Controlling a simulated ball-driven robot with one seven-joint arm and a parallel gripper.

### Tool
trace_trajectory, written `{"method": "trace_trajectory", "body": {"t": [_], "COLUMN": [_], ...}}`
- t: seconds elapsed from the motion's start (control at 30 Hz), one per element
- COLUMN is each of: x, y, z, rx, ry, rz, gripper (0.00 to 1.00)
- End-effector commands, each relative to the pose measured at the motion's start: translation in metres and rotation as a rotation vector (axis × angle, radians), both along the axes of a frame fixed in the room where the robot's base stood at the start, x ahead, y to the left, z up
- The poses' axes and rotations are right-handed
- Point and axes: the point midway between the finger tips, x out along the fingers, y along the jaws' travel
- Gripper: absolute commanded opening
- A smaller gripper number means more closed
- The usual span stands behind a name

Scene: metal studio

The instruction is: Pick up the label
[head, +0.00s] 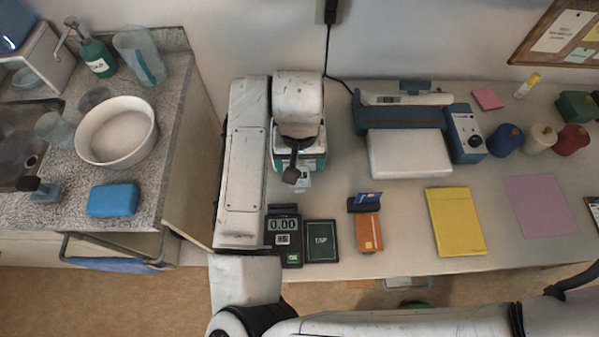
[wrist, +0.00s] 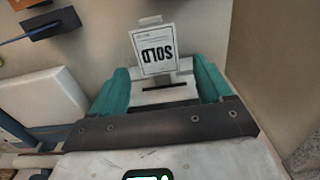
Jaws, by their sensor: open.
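The label (wrist: 154,50) is a small white slip printed SOLD, upside down in the wrist view. I cannot tell the exact gap.
A terminal reading 0.00 (head: 284,240) and a TAP pad (head: 321,241) lie nearer me. A blue and white machine (head: 408,150) stands behind. Bare table lies before the yellow pad (head: 455,221).

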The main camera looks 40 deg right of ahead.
Motion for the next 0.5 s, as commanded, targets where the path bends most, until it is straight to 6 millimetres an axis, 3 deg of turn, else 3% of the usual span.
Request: {"method": "trace_trajectory", "body": {"t": [0.5], "x": [0.0000], "y": [0.0000], "z": [-0.0043], "rx": [-0.001], "ry": [0.001], "rz": [0.001], "gripper": [0.79]}}
